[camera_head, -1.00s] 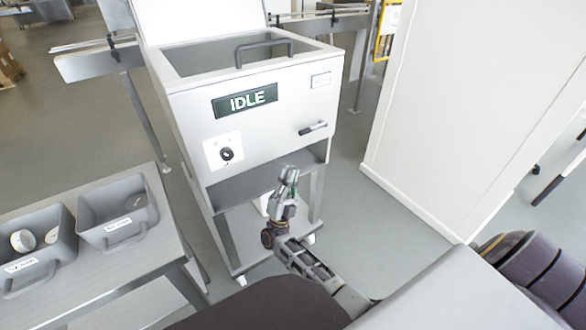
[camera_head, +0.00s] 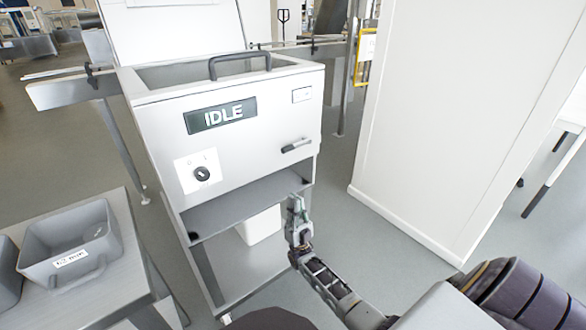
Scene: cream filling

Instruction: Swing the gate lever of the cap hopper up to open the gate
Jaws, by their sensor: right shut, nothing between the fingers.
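The cap hopper (camera_head: 240,140) is a white cabinet with an open top, a raised lid and a dark display reading IDLE. Its gate lever (camera_head: 296,145) is a small dark handle on the lower right of the front panel, lying nearly level with its right end slightly higher. My right gripper (camera_head: 296,204) is shut and empty. In the picture it is below the lever, in front of the hopper's lower opening, and does not touch the lever. My left gripper is not in view.
A dark knob (camera_head: 202,173) sits on the hopper's front left. A white bin (camera_head: 259,226) stands on the shelf beneath. A grey bin (camera_head: 72,243) is on the table (camera_head: 121,262) at left. A large white panel (camera_head: 450,110) stands to the right, with clear floor between.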

